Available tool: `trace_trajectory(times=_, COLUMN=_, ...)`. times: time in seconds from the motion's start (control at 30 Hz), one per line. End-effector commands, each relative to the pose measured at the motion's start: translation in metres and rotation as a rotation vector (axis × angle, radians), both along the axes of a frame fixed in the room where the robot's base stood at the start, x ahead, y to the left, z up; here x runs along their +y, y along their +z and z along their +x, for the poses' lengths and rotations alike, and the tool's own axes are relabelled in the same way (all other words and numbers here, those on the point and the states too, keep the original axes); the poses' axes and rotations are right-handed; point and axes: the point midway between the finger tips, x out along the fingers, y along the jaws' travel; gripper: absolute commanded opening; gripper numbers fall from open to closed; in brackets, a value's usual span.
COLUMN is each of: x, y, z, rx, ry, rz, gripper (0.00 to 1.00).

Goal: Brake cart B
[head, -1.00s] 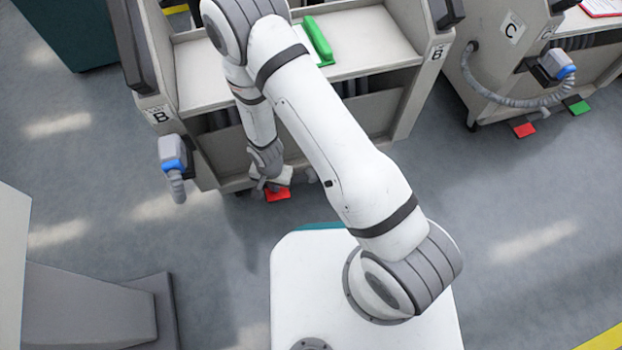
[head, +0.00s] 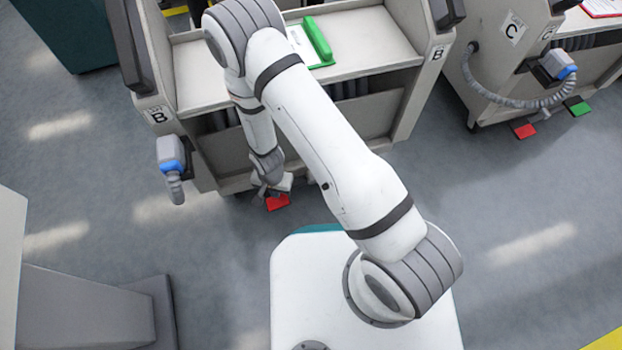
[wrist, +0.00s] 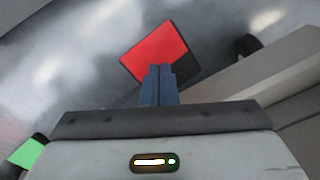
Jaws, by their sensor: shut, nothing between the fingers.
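Cart B (head: 290,160) is the beige trolley in the middle of the head view, with B labels on its side posts. Its red pedal (head: 277,203) shows low at the cart's front edge. In the wrist view the red pedal (wrist: 150,48) lies just beyond the fingertips, with a dark strip along its right side. My gripper (wrist: 160,68) is shut and empty, its tips overlapping the pedal's near edge; I cannot tell whether they touch. In the head view my gripper (head: 268,193) is small, right at the pedal. A green pedal (wrist: 27,153) shows at the wrist view's lower left.
Cart C (head: 500,80) stands at the right with its own red pedal (head: 525,131) and green pedal (head: 577,106). A grey-blue connector (head: 171,155) hangs at cart B's left post. A grey stand (head: 90,305) is at lower left. Floor between is clear.

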Motion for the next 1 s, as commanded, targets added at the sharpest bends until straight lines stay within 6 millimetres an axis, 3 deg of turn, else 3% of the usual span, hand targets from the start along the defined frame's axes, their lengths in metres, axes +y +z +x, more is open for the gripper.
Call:
trace_trajectory(times=0.23, x=0.000, y=0.010, z=0.000, rx=0.000, ry=0.000, rz=0.000, gripper=0.00)
trace_trajectory(times=1.0, x=0.000, y=0.089, z=0.000, rx=0.000, ry=0.001, rz=0.000, gripper=0.00)
